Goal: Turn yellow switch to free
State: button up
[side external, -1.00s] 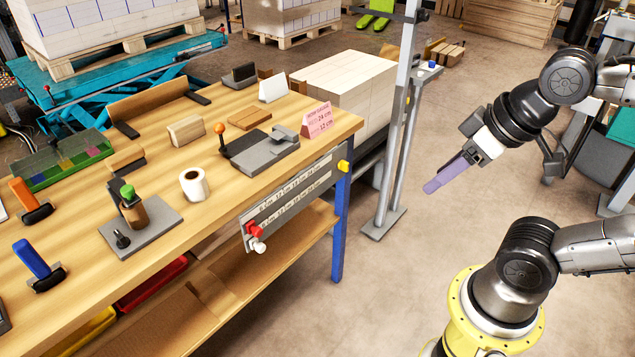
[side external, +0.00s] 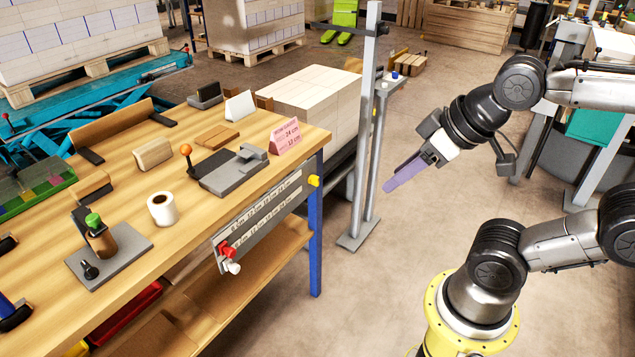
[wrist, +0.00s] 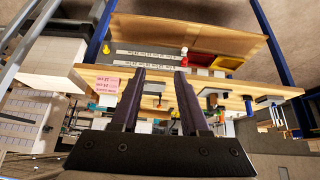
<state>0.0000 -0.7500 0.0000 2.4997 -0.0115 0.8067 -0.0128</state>
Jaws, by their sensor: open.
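The yellow switch (side external: 314,180) is a small knob at the right end of a long grey scale panel (side external: 262,213) on the front of the wooden bench. It also shows as a small yellow spot in the wrist view (wrist: 107,49). I cannot read its setting. My gripper (side external: 390,186) is in free air to the right of the switch, apart from it, with long purple fingers pointing down and left. In the wrist view its fingers (wrist: 160,75) stand apart with nothing held between them.
A red knob (side external: 227,250) and a white knob (side external: 233,267) sit at the panel's left end. A pink sign (side external: 285,136) stands above the switch on the bench (side external: 195,211). A grey metal post (side external: 366,120) rises behind.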

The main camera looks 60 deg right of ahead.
jog(key=w+d+r+n+t, duration=0.1)
jog(key=w+r+n+t, duration=0.1)
jog(key=w+r+t, duration=0.6)
jog(key=w+d+r+n+t, duration=0.1)
jog(key=w+d+r+n, duration=0.15)
jog(key=w, duration=0.75)
jog(key=w+d+r+n+t, duration=0.1)
jog(key=w+r+n, duration=0.15)
jog(key=w, duration=0.75)
jog(key=w+d+f+n+t+y, duration=0.1)
jog(key=w+d+f+y, duration=0.2)
jog(key=w+f, duration=0.2)
jog(key=m+h, duration=0.3)
jog(key=m, duration=0.5)
send_near(315, 180)
jog(key=w, duration=0.8)
jog(key=shift+w+d+f, duration=0.25)
jog(key=shift+d+f, duration=0.05)
jog(key=shift+d, duration=0.05)
